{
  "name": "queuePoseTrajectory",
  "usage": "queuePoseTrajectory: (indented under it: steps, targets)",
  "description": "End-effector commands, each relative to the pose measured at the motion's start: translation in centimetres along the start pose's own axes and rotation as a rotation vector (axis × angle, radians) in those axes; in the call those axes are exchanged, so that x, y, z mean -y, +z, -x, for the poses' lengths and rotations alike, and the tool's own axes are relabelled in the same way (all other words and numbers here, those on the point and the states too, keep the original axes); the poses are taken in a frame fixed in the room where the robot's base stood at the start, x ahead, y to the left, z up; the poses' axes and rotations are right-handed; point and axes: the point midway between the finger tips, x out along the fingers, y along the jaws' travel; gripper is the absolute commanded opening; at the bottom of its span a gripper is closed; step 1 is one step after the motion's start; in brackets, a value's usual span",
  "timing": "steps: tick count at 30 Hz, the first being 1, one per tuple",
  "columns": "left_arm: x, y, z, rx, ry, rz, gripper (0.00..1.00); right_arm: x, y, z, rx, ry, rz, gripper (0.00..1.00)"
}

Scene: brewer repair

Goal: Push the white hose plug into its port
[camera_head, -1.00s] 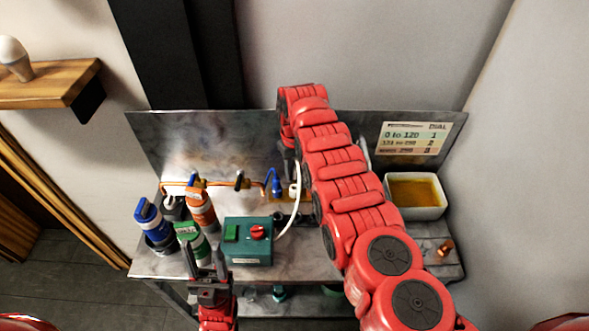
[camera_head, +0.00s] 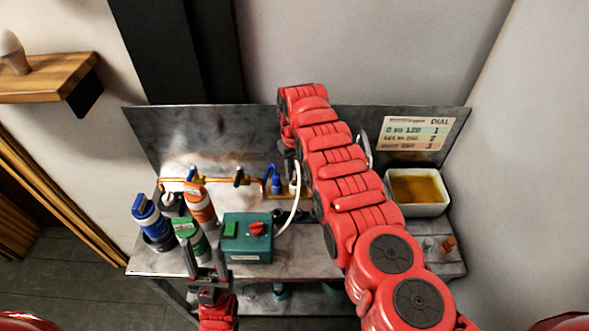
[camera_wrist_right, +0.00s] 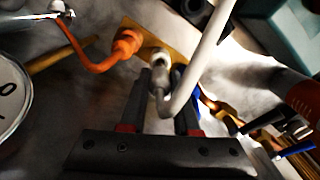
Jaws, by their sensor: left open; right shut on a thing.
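The white hose (camera_head: 296,205) arcs from the green box up to a brass plate on the bench. In the right wrist view, the hose (camera_wrist_right: 205,62) bends down to its pale plug (camera_wrist_right: 159,80). My right gripper (camera_wrist_right: 165,92) is shut on the plug, one dark finger on each side. The plug's tip is at a pale round fitting on the brass plate (camera_wrist_right: 140,34); I cannot tell how deep it sits. In the head view my red right arm hides that gripper. My left gripper (camera_head: 207,258) is open and empty, in front of the bottles.
An orange plug (camera_wrist_right: 127,41) sits beside the white one on the plate; a blue plug (camera_head: 276,180) also shows. The green box (camera_head: 247,250), several bottles (camera_head: 202,205) and copper piping crowd the left. A tray of amber liquid (camera_head: 417,207) stands right. A round dial (camera_wrist_right: 12,95) is nearby.

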Motion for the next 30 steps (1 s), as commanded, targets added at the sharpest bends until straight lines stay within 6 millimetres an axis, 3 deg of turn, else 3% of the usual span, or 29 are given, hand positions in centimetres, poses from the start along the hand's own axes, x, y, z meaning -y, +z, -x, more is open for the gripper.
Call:
queuePoseTrajectory:
  steps: [15,30]
  targets:
    - [0.06,-0.20,-1.17,0.000,0.000,0.000,0.50,0.01,0.14,0.12,0.000,0.000,0.000,0.00]
    - [0.05,-0.16,-0.98,0.000,0.000,0.000,0.50,0.01,0.15,-0.14,0.000,0.000,0.000,0.00]
